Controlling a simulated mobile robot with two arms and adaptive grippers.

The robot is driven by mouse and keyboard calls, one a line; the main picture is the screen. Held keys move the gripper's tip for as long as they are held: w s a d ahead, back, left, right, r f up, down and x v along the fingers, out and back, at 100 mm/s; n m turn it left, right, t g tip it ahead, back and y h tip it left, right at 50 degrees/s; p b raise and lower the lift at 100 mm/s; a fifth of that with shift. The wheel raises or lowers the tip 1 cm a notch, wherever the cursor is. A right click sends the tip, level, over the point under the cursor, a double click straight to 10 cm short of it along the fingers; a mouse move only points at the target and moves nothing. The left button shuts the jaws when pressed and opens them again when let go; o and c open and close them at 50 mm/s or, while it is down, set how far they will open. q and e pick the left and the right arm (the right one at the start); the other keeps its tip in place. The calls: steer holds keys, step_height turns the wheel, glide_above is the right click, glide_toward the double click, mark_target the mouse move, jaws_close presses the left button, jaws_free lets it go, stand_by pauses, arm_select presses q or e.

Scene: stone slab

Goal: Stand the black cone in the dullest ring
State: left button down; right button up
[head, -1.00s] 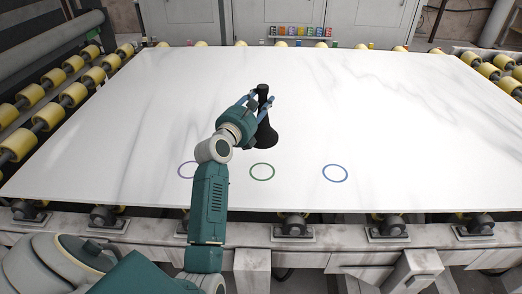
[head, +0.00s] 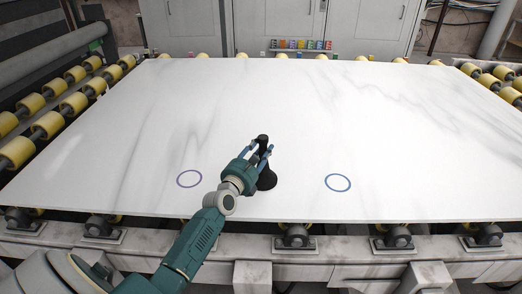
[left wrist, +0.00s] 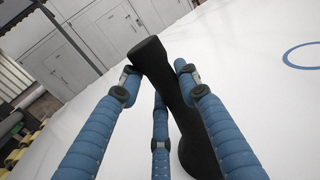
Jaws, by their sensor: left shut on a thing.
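The black cone (head: 267,180) is upright, with a narrow neck and a wide base. My left gripper (head: 262,147) is shut on its upper part. The left wrist view shows the cone (left wrist: 172,95) between the blue fingers (left wrist: 157,72). The purple ring (head: 189,179) lies left of the cone and the blue ring (head: 338,182) lies to its right. The muted green ring is hidden at the cone's base. I cannot tell whether the base touches the slab. My right gripper is not in view.
The white stone slab (head: 390,120) is wide and mostly bare, with its front edge close below the rings. Yellow rollers (head: 45,124) line its sides. Small coloured blocks (head: 301,44) stand beyond its far edge, before grey cabinets.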

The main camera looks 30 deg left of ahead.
arm_select(q)
steer(key=shift+r, duration=0.2)
steer(key=shift+f, duration=0.2)
steer(key=c, duration=1.2)
jaws_free()
steer(key=shift+r, duration=0.1)
steer(key=s, duration=0.4)
steer(key=s+d, duration=0.1)
steer(key=s, duration=0.3)
steer(key=s+d, duration=0.1)
steer(key=s, duration=0.3)
